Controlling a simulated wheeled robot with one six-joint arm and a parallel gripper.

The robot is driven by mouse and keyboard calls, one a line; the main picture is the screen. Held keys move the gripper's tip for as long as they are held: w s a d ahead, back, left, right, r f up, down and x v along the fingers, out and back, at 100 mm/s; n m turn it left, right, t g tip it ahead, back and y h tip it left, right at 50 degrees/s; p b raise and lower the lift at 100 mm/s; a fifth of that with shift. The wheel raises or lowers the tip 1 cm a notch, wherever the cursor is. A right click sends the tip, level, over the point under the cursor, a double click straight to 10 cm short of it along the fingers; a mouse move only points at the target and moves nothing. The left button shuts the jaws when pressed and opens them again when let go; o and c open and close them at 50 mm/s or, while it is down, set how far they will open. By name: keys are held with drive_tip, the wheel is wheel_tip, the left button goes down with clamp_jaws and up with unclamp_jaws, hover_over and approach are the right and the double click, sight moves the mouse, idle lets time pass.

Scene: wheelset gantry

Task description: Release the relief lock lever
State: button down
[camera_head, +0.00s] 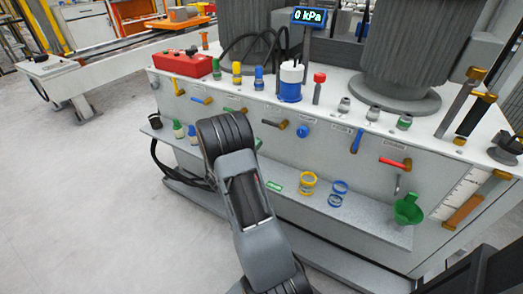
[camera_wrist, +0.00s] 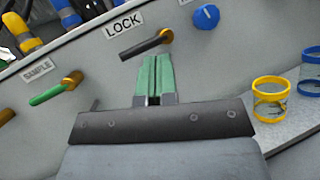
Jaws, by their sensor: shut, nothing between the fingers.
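The relief lock lever (camera_wrist: 148,44) has a dark handle and a brass pivot at its right end. It sits under a label reading LOCK (camera_wrist: 124,25) on the grey panel, and its handle slopes slightly down to the left. The lever also shows in the head view (camera_head: 275,123), just right of my arm. My gripper (camera_wrist: 157,58) has green fingers held together with nothing between them. In the wrist view the fingertips appear just below the pivot end of the lever; I cannot tell whether they touch it. In the head view my arm hides most of the gripper.
A green-handled SAMPLE lever (camera_wrist: 55,90) is left of the lock lever, and a blue knob (camera_wrist: 206,17) is right of it. Yellow rings (camera_wrist: 270,98) and blue rings (camera_head: 337,193) stand on the lower shelf (camera_head: 370,222). A display (camera_head: 310,17) reads 0 kPa.

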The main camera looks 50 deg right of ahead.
drive_tip(key=w+f+n+t+b, duration=0.1)
drive_tip(key=f+n+t, duration=0.1)
drive_tip(key=f, duration=0.1)
drive_tip(key=w+f+n+t+h+b, duration=0.1)
drive_tip(key=f+n+t, duration=0.1)
drive_tip(key=f+t, duration=0.1)
drive_tip(key=w+f+n+t+h+b, duration=0.1)
drive_tip(key=w+f+n+t, duration=0.1)
drive_tip(key=f, duration=0.3)
drive_tip(key=shift+d+n+t+b, duration=0.2)
drive_tip(key=shift+n+t+b, duration=0.2)
drive_tip(key=shift+t, duration=0.3)
drive_tip(key=a+r+b+x, duration=0.1)
drive_tip(key=r+b+x, duration=0.1)
drive_tip(key=x, duration=1)
drive_tip(key=shift+s+r+b, duration=0.15)
drive_tip(key=shift+r+b, duration=0.2)
drive_tip(key=shift+b, duration=0.05)
drive_tip(key=shift+d+r+m+g, duration=0.1)
drive_tip(key=shift+d+m+g, duration=0.05)
drive_tip(key=shift+m+g, duration=0.25)
